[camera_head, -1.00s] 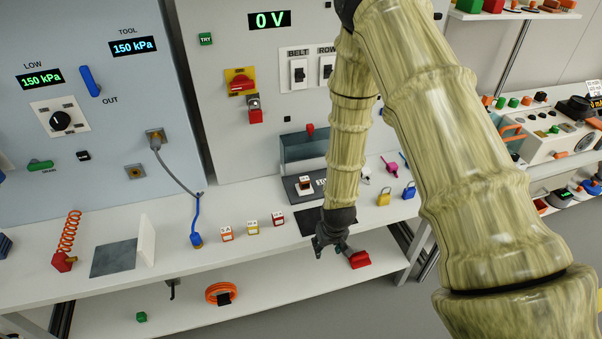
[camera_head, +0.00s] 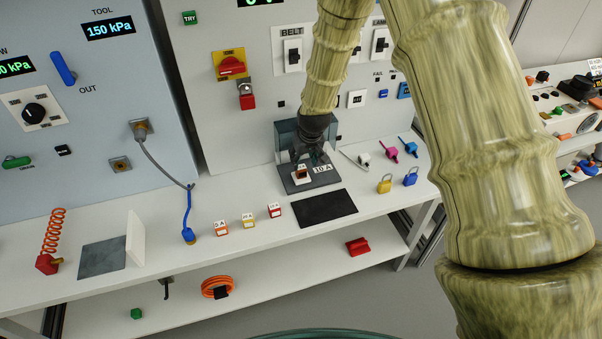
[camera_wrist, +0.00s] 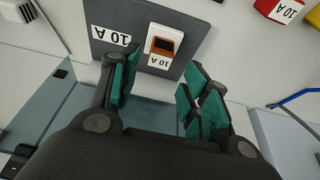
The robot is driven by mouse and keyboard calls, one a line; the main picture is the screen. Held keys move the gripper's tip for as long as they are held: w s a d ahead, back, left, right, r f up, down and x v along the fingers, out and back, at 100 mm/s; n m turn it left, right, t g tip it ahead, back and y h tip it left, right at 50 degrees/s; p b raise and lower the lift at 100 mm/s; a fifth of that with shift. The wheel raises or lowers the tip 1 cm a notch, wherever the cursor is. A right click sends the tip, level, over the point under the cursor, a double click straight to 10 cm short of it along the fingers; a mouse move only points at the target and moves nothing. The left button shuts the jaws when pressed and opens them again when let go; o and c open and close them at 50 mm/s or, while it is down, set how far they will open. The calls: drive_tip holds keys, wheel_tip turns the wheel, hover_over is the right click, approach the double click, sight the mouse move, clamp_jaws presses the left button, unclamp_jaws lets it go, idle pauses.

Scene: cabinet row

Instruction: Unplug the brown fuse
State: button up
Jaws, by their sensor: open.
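My gripper (camera_head: 311,156) is above and behind the fuse in the head view. Its teal-padded fingers (camera_wrist: 160,72) are spread and hold nothing. They look apart from the fuse, though the exact gap is hard to tell. A clear cover (camera_head: 287,135) stands behind the base.
Loose orange (camera_head: 221,228), yellow (camera_head: 248,222) and red (camera_head: 275,209) fuses stand left of a black mat (camera_head: 326,207). Yellow (camera_head: 384,184) and blue (camera_head: 410,177) padlocks stand to the right. A red object (camera_head: 358,246) lies on the lower shelf. The bench front is mostly clear.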

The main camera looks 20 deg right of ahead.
sight(302, 168)
drive_tip(key=shift+b+x, duration=1.35)
drive_tip(key=shift+x, duration=1.75)
drive_tip(key=c, duration=1)
drive_tip(key=shift+r, duration=0.1)
drive_tip(key=shift+r, duration=0.1)
drive_tip(key=shift+r+p, duration=1.95)
drive_tip(key=shift+r, duration=0.9)
drive_tip(key=shift+s+f, duration=0.1)
